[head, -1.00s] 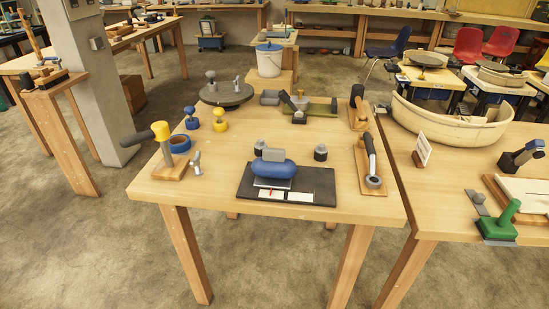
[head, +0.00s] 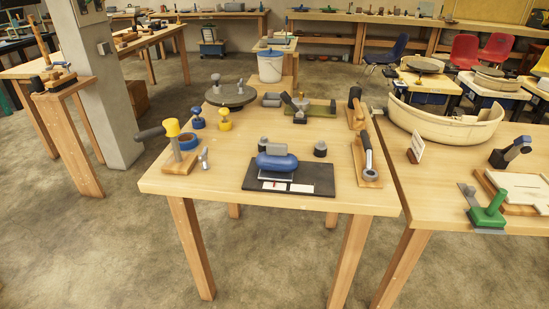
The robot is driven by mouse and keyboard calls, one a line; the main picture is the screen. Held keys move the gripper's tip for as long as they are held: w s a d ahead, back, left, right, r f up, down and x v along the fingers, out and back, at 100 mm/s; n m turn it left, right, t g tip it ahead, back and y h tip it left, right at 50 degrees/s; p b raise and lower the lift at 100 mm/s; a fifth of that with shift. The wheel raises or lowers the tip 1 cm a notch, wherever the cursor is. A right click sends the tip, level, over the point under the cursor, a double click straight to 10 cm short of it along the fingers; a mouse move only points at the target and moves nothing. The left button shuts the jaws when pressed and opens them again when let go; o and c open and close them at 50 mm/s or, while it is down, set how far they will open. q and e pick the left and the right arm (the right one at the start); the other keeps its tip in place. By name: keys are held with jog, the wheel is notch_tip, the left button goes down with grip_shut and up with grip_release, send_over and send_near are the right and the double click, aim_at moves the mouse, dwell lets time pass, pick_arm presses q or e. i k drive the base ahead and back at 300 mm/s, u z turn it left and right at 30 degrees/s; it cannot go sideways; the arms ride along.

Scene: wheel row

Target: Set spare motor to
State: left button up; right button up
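A blue rounded, motor-like body (head: 277,162) with a grey box on top sits on a light plate on a black mat (head: 318,180). The mat lies near the front edge of the wooden table (head: 222,180). Two white cards, one with a red mark, lie on the mat's front part; their text is too small to read. I cannot tell whether this body is the spare motor. Neither of my grippers shows in the head view.
A yellow-topped stand (head: 172,128) and blue ring are at left, a lever tool (head: 368,160) at right. A round dark disc (head: 231,97) is at the back. A second table with a curved tray (head: 445,122) adjoins at right.

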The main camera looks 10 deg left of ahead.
aim_at(276, 164)
jog(key=z, duration=0.1)
jog(key=k, duration=0.25)
jog(key=u, duration=1.35)
jog(key=i, duration=0.9)
jog(key=z, duration=0.5)
